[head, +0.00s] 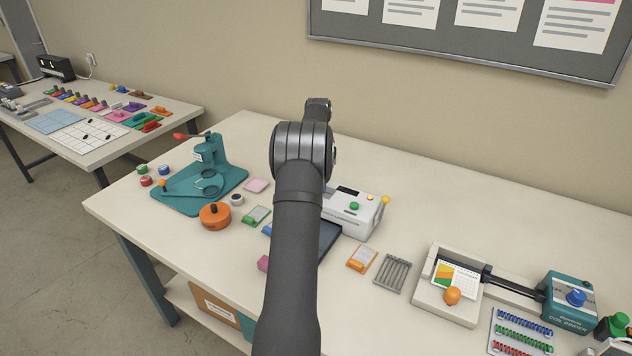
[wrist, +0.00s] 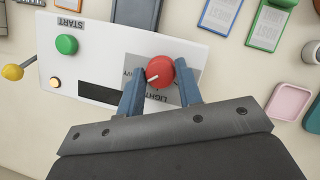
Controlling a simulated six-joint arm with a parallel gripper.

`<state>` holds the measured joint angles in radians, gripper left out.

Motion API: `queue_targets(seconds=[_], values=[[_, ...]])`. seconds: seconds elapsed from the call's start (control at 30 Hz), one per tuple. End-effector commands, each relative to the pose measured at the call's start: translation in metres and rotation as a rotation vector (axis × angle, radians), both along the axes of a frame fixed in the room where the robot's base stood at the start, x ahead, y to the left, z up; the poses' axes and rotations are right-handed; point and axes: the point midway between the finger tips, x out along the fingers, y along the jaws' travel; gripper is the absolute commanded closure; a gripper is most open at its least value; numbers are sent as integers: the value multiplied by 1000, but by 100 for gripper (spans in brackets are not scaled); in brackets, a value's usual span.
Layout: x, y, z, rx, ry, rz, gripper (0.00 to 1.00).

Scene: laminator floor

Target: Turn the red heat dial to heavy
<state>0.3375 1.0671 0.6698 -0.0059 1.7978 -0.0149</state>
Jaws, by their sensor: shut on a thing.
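The white laminator (head: 365,218) stands on the bench, partly hidden behind my arm in the head view. In the wrist view its panel (wrist: 200,60) appears upside down. The red heat dial (wrist: 158,68) sits on a grey plate, its white pointer line slanting toward the picture's lower left. An upside-down LIGHT label shows below the dial; part of another label shows to its left. My gripper (wrist: 160,76) has its blue fingers on either side of the dial, shut on it. The head view hides the dial and fingers behind my arm.
The green START button (wrist: 66,44), an amber button (wrist: 55,82) and a yellow-knobbed lever (wrist: 13,72) are at the panel's left in the wrist view. Pouches and small cases lie nearby. A teal press (head: 208,160) and a coil binder (head: 570,298) stand apart on the bench.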

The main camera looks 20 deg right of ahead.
Motion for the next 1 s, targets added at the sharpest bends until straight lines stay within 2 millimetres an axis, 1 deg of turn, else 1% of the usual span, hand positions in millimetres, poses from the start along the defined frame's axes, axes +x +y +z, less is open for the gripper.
queue_targets(seconds=[0.2, 0.4, 0.97, 1.0], values=[[-1, -1, -1, 0, 0, -125, 90], [-1, -1, -1, 0, 0, -190, 90], [-1, -1, -1, 0, 1, -217, 90], [-1, -1, -1, 0, 1, -217, 62]])
